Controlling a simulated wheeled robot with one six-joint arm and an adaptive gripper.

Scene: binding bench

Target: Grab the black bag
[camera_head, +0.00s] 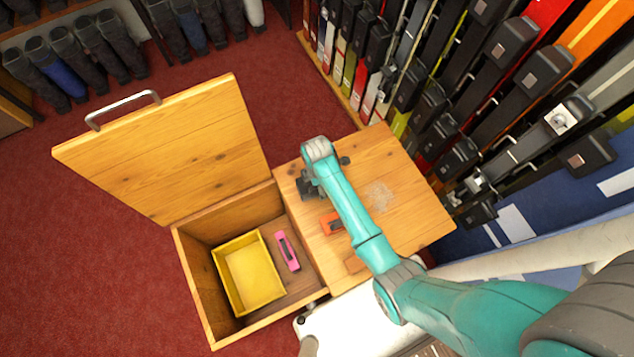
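I cannot make out a black bag for certain in the head view. My gripper (309,189) is a small dark shape at the end of my teal arm, over the left edge of the wooden bench top (410,205). Its fingers are too small and too dark to tell whether they are open or shut, or whether they hold anything. A small dark piece shows just right of my wrist; I cannot tell whether it is a separate object. My arm hides part of the bench top.
An orange object (331,224) lies on the bench top. Left of it, an open wooden box (196,270) with a raised lid (170,150) holds a yellow tray (277,262) and a pink object (287,251). Skis (520,150) stand at right, boots (70,75) at upper left. Red carpet is clear at left.

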